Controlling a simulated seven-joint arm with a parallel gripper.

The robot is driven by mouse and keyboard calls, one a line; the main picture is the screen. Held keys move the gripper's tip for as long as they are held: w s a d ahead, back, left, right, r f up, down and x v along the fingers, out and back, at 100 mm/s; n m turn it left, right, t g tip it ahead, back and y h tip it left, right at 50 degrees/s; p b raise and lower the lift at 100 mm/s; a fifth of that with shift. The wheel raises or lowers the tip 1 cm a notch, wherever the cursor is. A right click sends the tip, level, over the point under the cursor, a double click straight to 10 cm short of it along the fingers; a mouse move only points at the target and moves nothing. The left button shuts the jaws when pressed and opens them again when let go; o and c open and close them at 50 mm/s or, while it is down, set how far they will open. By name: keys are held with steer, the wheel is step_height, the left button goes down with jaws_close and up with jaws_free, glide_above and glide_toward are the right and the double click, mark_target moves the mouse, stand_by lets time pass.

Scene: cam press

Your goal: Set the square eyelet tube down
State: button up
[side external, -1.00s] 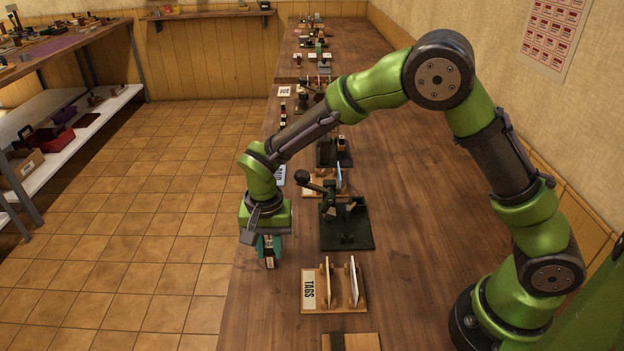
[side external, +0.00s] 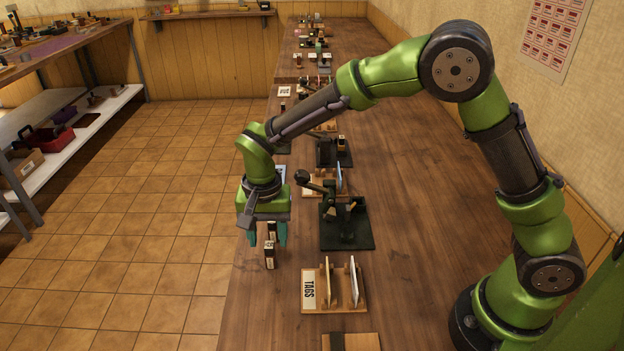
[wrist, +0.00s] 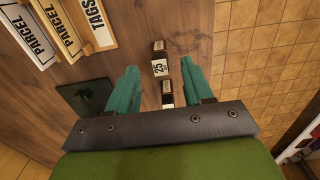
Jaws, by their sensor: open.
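Two dark square tubes with pale labels stand at the bench's left edge, one behind the other. The nearer square tube (side external: 269,255) is upright on the wood; in the wrist view it (wrist: 160,61) shows a label reading 25. The farther square tube (side external: 271,231) also shows in the wrist view (wrist: 167,92), partly hidden by my gripper's bar. I cannot tell which is the eyelet tube. My gripper (side external: 268,240) has its teal fingers spread wide, one on each side of the tubes, with clear gaps. In the wrist view my gripper (wrist: 159,66) holds nothing.
A wooden rack marked TAGS (side external: 309,290) stands to the right, holding upright cards. A dark green press (side external: 347,220) with a ball-ended lever stands behind it, right of my gripper. The bench edge and tiled floor (side external: 140,230) lie close on the left.

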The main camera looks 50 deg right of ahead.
mark_target(269, 245)
step_height(269, 245, up, 8)
steer(key=r, duration=0.1)
steer(key=s+d+r+n+t+y, duration=0.2)
steer(key=s+d+r+t, duration=0.1)
steer(key=s+d+r, duration=0.5)
steer(key=s+d+n+t, duration=0.3)
steer(key=s+d+t, duration=0.1)
steer(key=s, duration=0.6)
steer(key=shift+d+r, duration=0.35)
steer(key=shift+d, duration=0.5)
